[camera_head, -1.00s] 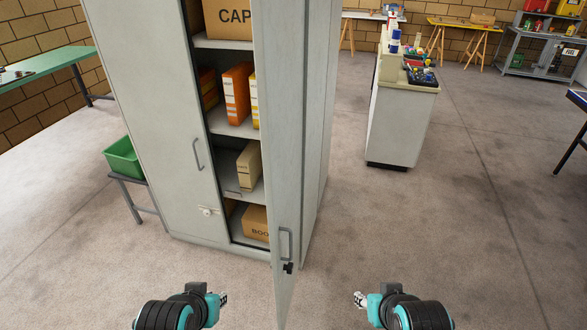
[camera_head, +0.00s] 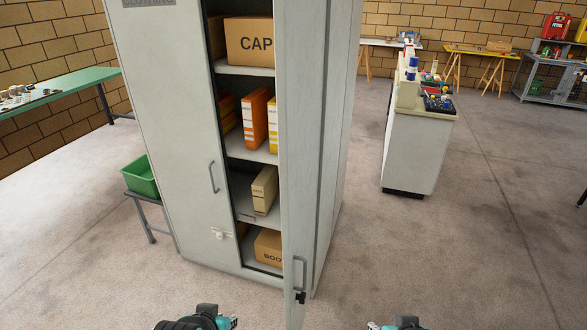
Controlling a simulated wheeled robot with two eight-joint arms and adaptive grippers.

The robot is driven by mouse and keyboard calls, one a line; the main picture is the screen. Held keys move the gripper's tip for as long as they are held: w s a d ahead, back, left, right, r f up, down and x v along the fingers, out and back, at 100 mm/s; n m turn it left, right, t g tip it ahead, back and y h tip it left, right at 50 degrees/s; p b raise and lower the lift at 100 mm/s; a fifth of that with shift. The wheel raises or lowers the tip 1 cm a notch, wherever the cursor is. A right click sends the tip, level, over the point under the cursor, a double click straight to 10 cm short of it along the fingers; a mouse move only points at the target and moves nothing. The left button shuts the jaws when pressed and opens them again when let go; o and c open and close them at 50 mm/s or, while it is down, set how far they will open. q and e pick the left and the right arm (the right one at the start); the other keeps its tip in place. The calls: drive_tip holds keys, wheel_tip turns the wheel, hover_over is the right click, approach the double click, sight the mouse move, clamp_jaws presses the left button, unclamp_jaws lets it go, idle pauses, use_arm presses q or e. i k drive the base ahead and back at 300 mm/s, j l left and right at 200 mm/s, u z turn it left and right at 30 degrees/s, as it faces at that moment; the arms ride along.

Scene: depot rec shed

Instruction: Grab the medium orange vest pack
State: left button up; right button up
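An upright orange pack (camera_head: 256,118) with white bands stands on the middle shelf (camera_head: 247,148) of the grey cabinet (camera_head: 165,120). I cannot read its label or size. A yellow pack (camera_head: 273,125) stands just right of it, partly hidden by the open right door (camera_head: 304,180). More orange and yellow packs (camera_head: 228,112) stand in shadow at the left, partly hidden by the shut left door. My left gripper (camera_head: 234,322) and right gripper (camera_head: 372,326) are low at the bottom edge, far from the packs. Their fingers are too small and cut off to judge.
A CAP box (camera_head: 249,41) is on the shelf above; a beige pack (camera_head: 265,190) and a BOO-marked box (camera_head: 268,247) are below. A green bin (camera_head: 140,176) stands at the cabinet's left. A white counter (camera_head: 414,150) is to the right. The floor at right is clear.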

sight(254, 106)
drive_tip(key=i+j+z, duration=0.25)
drive_tip(key=j, duration=0.8)
drive_tip(key=j+z, duration=0.25)
drive_tip(key=j, duration=0.8)
